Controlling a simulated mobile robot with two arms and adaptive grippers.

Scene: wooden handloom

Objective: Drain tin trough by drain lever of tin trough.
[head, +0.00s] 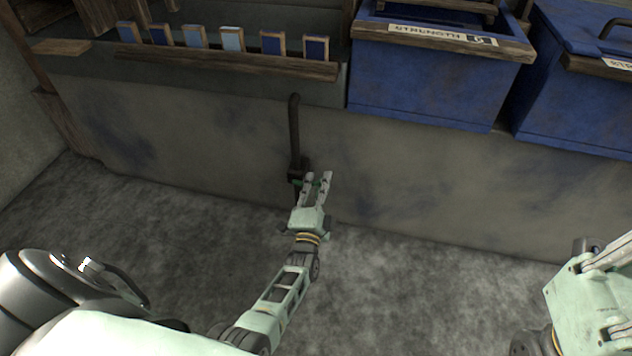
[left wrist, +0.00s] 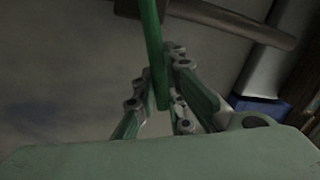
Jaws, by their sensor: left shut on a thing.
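A green drain lever (left wrist: 152,45) runs down between the fingers of my left gripper (left wrist: 160,92) in the left wrist view. In the head view my left gripper (head: 318,177) is shut on this lever at the foot of a dark upright pipe (head: 294,130). Only a small green part of the lever shows there. The pipe stands in front of a long grey trough (head: 200,82), which looks like the tin trough. The inside of the trough is mostly hidden. My right gripper is partly in view at the lower right edge, its fingertips cut off.
A wooden rail (head: 230,64) with several blue swatches runs along the trough. Two blue bins stand on the ledge at right: one labelled bin (head: 425,85) and one at the edge (head: 570,110). A stone wall (head: 430,180) is behind the gripper. The grey floor (head: 400,290) is clear.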

